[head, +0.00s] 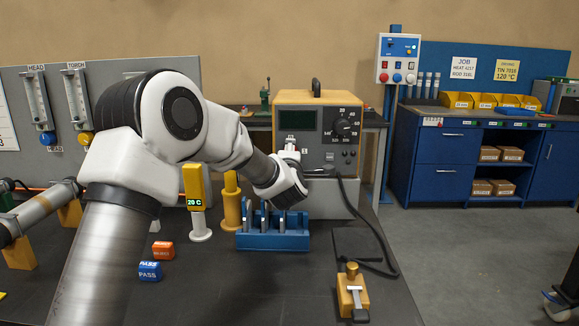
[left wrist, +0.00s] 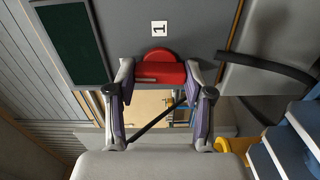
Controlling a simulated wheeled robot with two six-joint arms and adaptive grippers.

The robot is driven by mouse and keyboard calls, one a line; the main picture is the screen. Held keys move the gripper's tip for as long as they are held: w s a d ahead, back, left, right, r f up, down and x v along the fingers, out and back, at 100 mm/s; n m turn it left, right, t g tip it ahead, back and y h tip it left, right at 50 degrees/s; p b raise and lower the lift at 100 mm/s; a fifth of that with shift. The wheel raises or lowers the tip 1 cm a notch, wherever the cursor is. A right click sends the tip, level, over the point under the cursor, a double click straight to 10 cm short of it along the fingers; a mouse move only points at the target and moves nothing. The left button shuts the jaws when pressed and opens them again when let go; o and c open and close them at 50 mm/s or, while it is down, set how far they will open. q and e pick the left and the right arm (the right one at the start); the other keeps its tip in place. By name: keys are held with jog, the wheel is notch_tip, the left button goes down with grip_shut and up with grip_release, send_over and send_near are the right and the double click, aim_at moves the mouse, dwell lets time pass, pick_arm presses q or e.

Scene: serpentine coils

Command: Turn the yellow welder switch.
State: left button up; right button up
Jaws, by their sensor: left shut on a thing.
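The welder (head: 311,98) is a box with a yellow top and a grey front, standing at the back of the dark bench. Its front has a dark screen, a round black dial and small buttons. My left gripper (head: 291,150) reaches its lower front. In the left wrist view, the fingertips of my left gripper (left wrist: 158,76) are shut on the red switch (left wrist: 160,68), one on each side of its bar. A white label "1" (left wrist: 159,28) is on the panel beside it. In the head view my gripper hides the switch. My right gripper is out of view.
A blue rack (head: 272,241) stands just below my left gripper. A black cable (head: 372,232) runs from the welder to a dark pad at right. A yellow clamp (head: 352,292) is at the front. Yellow posts (head: 232,203) and small blocks (head: 150,271) stand left of the rack.

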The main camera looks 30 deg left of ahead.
pick_arm(q)
jog(key=shift+n+b, duration=0.35)
jog(key=shift+n, duration=0.05)
jog(key=o, duration=1.2)
jog(key=shift+w, duration=0.1)
jog(key=shift+c, duration=0.2)
jog(key=v, duration=1.2)
jog(key=shift+f, duration=0.15)
